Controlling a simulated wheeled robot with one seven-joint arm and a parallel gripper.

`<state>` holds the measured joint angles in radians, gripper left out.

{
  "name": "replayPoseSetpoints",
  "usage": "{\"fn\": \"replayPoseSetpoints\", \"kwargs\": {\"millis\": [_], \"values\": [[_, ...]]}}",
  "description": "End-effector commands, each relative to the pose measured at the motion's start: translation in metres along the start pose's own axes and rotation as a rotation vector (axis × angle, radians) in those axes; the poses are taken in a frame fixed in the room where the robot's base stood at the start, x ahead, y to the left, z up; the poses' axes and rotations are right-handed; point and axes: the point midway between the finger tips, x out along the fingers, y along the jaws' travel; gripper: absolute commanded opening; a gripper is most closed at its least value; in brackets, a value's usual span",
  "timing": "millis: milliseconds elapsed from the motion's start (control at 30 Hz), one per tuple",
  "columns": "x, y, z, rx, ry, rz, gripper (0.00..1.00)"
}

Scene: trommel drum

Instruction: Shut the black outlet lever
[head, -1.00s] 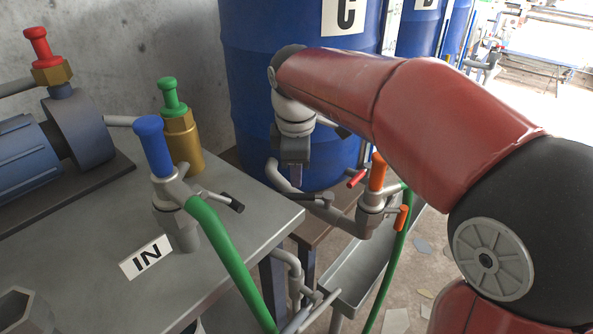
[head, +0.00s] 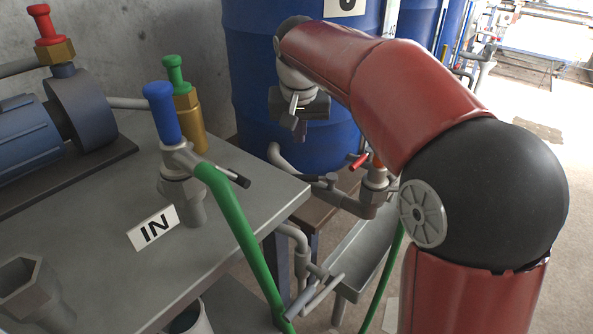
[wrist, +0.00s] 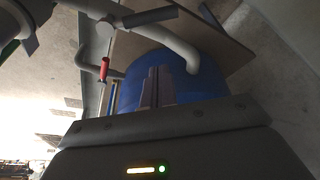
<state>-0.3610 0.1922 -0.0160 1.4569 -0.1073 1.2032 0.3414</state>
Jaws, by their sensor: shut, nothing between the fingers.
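A black-handled lever (head: 322,180) sits on the grey pipe in front of the blue drum, in the middle of the head view. It also shows at the top of the wrist view (wrist: 150,17), lying nearly along a pipe that bends down to the right. Another black-tipped lever (head: 233,175) is on the blue-topped fitting by the IN sign; the frames do not label either as the outlet. My gripper (head: 299,136) is above the pipe lever, against the drum, apart from it. Its narrow fingers (wrist: 157,72) are together and empty in the wrist view.
A red lever (head: 358,161) and a valve, partly hidden by my arm, stand right of the pipe lever. The blue drum (head: 250,90) is close behind my gripper. The metal table (head: 90,220) with the green hose (head: 232,215) is at left; a grey trough (head: 365,255) is below.

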Motion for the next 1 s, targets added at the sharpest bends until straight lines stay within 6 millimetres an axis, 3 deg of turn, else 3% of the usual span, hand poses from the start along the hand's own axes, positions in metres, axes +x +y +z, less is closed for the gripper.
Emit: {"fn": "replayPoseSetpoints", "kwargs": {"millis": [233, 633, 700, 1000], "values": [[0.022, 0.001, -0.001, 0.033, 0.000, 0.002, 0.00], [0.105, 0.001, -0.001, 0.031, -0.001, 0.002, 0.00], [0.092, 0.000, 0.011, 0.030, 0.005, -0.001, 0.00], [0.081, -0.001, 0.033, 0.030, 0.002, 0.001, 0.00]]}}
